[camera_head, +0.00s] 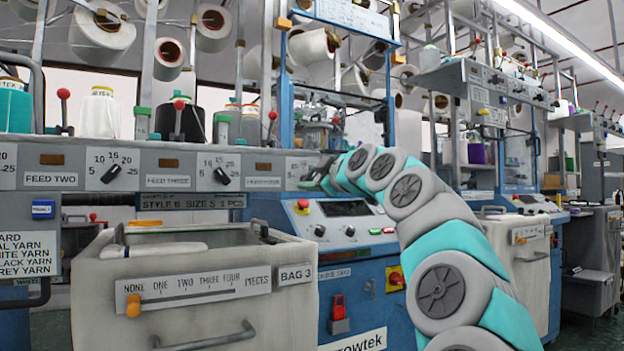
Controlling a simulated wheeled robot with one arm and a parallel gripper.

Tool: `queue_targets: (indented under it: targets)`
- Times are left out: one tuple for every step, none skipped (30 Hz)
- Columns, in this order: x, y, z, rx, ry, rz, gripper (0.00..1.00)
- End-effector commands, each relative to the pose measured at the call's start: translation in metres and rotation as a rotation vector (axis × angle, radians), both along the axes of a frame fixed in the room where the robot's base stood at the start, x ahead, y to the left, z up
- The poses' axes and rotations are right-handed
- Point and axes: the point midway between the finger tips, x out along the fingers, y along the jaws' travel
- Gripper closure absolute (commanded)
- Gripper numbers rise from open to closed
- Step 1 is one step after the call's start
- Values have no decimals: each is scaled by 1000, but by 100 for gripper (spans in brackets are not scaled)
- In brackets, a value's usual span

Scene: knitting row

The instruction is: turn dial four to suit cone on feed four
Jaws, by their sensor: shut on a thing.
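My gripper (309,181) is at the right end of the grey dial panel (75,159), shut on the dial there. My fingers and arm hide most of that dial, so its pointer cannot be read. A label left of it, probably FEED FOUR (263,182), is too small to read surely. On the ledge above stand a teal cone (14,108), a white cone (100,113), a black cone (181,120) and a grey cone (248,124) nearest feed four.
Below the panel is a pale bin (232,240) with a slider scale (190,290) and a BAG 3 label. A blue machine (352,270) with buttons stands beside it, behind my arm. A yarn list (25,254) hangs at the left. Red-knobbed levers (272,116) rise above the panel.

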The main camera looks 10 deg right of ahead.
Motion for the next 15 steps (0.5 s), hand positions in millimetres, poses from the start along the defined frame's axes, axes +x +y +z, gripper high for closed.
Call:
queue_targets:
  targets:
    - [0,0,-1,0,1,1,100]
    - [0,0,-1,0,1,1,100]
    - [0,0,-1,1,1,1,100]
    - [0,0,-1,1,1,1,47]
    - [0,0,-1,1,1,1,43]
    - [0,0,-1,1,1,1,39]
    - [0,0,-1,1,1,1,36]
    - [0,0,-1,1,1,1,32]
    - [0,0,0,1,1,1,28]
    - [0,0,0,1,1,1,24]
    - [0,0,0,1,1,1,21]
    - [0,0,0,1,1,1,20]
    - [0,0,0,1,1,1,20]
    - [0,0,0,1,1,1,20]
    - [0,0,0,1,1,1,20]
